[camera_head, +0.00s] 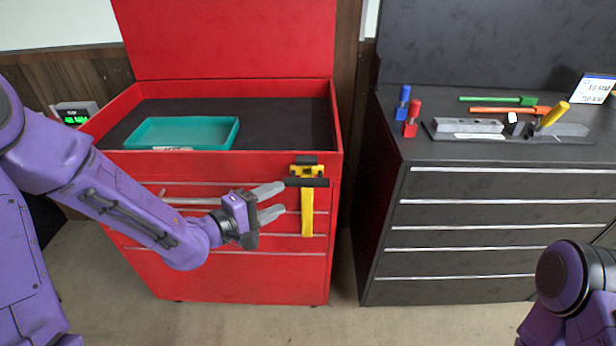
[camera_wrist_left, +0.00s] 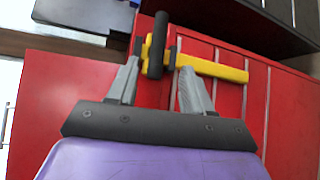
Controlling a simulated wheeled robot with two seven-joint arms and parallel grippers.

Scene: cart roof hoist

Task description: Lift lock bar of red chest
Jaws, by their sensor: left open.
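The red chest (camera_head: 230,272) stands at the centre left in the head view, with its lid up. Its yellow lock bar (camera_head: 307,212) hangs down over the drawer fronts at the right side, with a black handle (camera_head: 306,182) across its upper part. My left gripper (camera_head: 283,201) is open, its grey fingers pointing at the bar from the left. In the left wrist view the lock bar (camera_wrist_left: 215,67) and the black handle (camera_wrist_left: 157,45) show beyond and between the fingertips; I cannot tell whether they touch. My right gripper is out of view.
A teal tray (camera_head: 228,132) lies in the chest's top. A dark chest (camera_head: 480,215) stands to the right, with blue and red clamps (camera_head: 411,118), green and orange tools and a yellow-handled tool (camera_head: 553,115) on top. A small display (camera_head: 75,114) stands behind on the left.

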